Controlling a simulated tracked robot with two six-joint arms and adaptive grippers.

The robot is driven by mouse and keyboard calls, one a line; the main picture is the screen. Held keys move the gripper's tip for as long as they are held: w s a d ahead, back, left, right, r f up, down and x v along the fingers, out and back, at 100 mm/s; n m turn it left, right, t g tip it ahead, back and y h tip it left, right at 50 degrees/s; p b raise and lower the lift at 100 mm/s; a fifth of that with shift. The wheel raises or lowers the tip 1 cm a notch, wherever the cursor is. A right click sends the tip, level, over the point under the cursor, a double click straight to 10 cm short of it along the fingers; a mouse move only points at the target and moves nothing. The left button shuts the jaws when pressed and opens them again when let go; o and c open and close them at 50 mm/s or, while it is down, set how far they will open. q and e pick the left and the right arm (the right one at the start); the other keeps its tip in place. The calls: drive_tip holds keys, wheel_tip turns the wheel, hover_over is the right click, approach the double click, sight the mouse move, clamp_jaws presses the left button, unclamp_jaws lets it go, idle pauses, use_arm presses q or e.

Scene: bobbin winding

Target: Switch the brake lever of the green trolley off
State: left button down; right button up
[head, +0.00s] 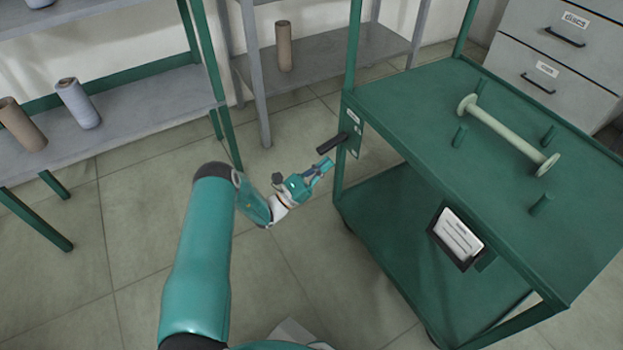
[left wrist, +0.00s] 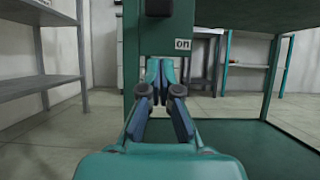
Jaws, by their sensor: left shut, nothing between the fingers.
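The green trolley (head: 410,110) stands on the right of the head view. Its dark brake lever (head: 332,143) sticks out to the left from a green plate (head: 354,135) on the near left post. My left gripper (head: 325,165) is shut and empty, just below the lever in the head view. In the left wrist view the shut fingertips (left wrist: 160,72) point at the green post. The dark end of the lever (left wrist: 159,8) shows above them, cut by the top edge. A white label reading "on" (left wrist: 183,44) is below and right of it. My right gripper is not in view.
A pale bobbin (head: 505,132) lies among pegs on the trolley's top shelf. A sign holder (head: 456,237) hangs at its near side. Shelves with spools (head: 78,103) stand left, a drawer cabinet (head: 555,55) back right. The floor left of the trolley is clear.

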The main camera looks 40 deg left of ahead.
sight(332, 143)
use_arm(q)
drive_tip(key=shift+s+a+r, duration=0.15)
drive_tip(key=shift+s+r, duration=0.15)
drive_tip(key=shift+r, duration=0.5)
drive_tip(key=shift+s+a+r, duration=0.15)
drive_tip(key=shift+s+r, duration=0.1)
drive_tip(key=shift+r, duration=0.5)
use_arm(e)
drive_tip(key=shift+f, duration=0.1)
